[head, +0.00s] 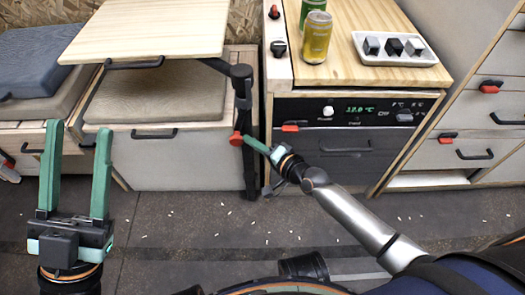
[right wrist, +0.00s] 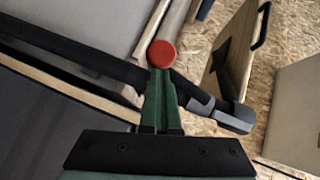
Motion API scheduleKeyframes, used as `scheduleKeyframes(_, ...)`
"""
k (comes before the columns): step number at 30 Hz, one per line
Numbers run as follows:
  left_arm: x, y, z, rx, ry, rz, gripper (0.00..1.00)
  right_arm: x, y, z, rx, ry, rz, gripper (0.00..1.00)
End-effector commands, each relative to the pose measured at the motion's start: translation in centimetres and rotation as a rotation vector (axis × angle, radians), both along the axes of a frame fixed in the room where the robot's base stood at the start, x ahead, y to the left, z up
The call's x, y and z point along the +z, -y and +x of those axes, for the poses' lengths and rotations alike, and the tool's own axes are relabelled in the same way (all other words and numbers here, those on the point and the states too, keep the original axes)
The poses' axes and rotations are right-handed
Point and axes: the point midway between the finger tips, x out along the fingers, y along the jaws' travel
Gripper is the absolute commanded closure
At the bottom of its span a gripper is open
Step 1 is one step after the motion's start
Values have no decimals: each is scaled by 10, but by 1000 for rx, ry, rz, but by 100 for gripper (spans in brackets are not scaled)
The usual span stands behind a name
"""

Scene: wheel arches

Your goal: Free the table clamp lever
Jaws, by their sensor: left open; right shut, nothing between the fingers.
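The table (head: 150,28) is a pale wooden top carried on a black jointed post (head: 242,85) at its right. A red clamp lever end (head: 235,139) sits low on this post. In the right wrist view the lever shows as a round red knob (right wrist: 162,54) just beyond the fingertips. My right gripper (head: 247,140) is shut and empty, its green fingers pointing left at the knob; it also shows in the right wrist view (right wrist: 161,74). I cannot tell whether the tips touch the knob. My left gripper (head: 76,130) is open, empty and upright at the left, away from the post.
A bench with a beige cushion (head: 160,98) stands under the table top. To the right is a kitchen unit with an oven front (head: 345,145), a yellow can (head: 316,38) and a white tray (head: 365,57). Small white bits lie on the dark floor (head: 190,225).

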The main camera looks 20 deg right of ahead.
Motion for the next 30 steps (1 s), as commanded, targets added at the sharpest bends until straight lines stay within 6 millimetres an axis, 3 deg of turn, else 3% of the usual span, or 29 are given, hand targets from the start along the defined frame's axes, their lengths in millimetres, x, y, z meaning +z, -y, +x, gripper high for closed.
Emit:
scheduleKeyframes(2, -7, 1, 0, -6, -3, 6, 50, -2, -9, 5, 1, -1, 5, 100)
scheduleKeyframes(12, 7, 1, -1, -4, 8, 14, 50, 0, -32, 13, 2, -5, 1, 100)
scheduleKeyframes(21, 5, 0, -1, 3, 13, 9, 50, 2, -49, 17, 1, -4, 3, 100)
scheduleKeyframes(30, 1, 0, 0, 2, 8, 3, 50, 10, -61, 21, 1, 35, 135, 100)
